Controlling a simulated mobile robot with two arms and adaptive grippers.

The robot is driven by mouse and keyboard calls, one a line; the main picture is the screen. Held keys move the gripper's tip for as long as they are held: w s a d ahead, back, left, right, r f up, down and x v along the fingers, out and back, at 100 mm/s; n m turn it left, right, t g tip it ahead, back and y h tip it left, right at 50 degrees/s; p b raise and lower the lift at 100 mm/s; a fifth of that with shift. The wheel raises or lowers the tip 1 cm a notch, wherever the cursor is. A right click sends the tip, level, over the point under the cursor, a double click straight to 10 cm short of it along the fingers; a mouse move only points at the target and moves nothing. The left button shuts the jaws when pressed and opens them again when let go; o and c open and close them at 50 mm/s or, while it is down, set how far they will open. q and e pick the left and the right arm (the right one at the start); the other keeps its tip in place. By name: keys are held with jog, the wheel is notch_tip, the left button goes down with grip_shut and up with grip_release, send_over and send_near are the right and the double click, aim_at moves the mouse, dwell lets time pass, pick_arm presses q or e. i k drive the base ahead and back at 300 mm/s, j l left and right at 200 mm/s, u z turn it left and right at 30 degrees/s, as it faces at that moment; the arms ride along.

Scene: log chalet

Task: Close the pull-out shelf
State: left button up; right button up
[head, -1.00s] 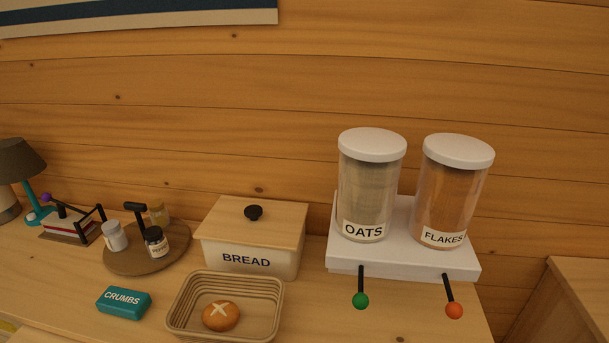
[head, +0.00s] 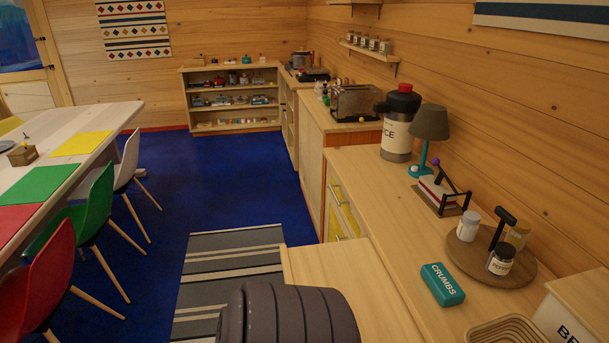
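A pale wooden board (head: 345,282), which looks like the pull-out shelf, sticks out to the left from the front of the long counter (head: 400,240) in the head view. Its visible top is bare. A dark ribbed shape at the bottom of the picture hides its near part. I cannot see how far out it stands in full. Neither of my grippers shows in the view.
On the counter are a teal CRUMBS box (head: 442,285), a round board (head: 470,262) with jars, a lamp (head: 430,125) and a dispenser (head: 398,125). Blue floor with a striped rug (head: 215,270) lies left. Chairs (head: 85,215) line the white table (head: 90,120).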

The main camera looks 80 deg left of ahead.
aim_at(355, 268)
jog(key=u, duration=0.45)
jog(key=l+u, duration=0.1)
jog(key=u, duration=0.3)
jog(key=k+u, duration=0.1)
jog(key=u, duration=0.75)
jog(key=k+u, duration=0.1)
jog(key=u, duration=0.75)
